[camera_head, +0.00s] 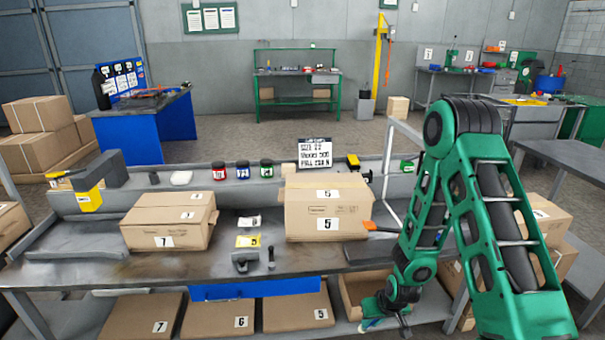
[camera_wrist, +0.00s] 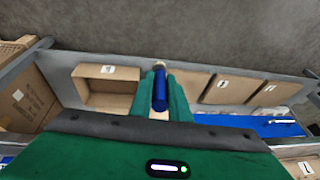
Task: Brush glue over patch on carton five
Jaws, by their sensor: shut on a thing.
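Carton five (camera_head: 318,220) is a brown box with "5" labels, standing on the workbench right of carton seven (camera_head: 165,228). I cannot make out a patch on it. Jars with a red label (camera_head: 219,173), a blue label (camera_head: 243,172) and a green label (camera_head: 266,170) stand on the back ledge; which holds glue is unclear. My gripper (camera_head: 378,312) is low at the bench's front right, below the tabletop and apart from carton five. In the wrist view its green fingers (camera_wrist: 161,84) are shut on a blue-handled brush (camera_wrist: 160,92) with a pale end.
A lower shelf holds flat boxes marked 7 (camera_head: 140,318), 6 (camera_head: 218,316) and 5 (camera_head: 299,311), plus an open-topped carton (camera_wrist: 108,88).

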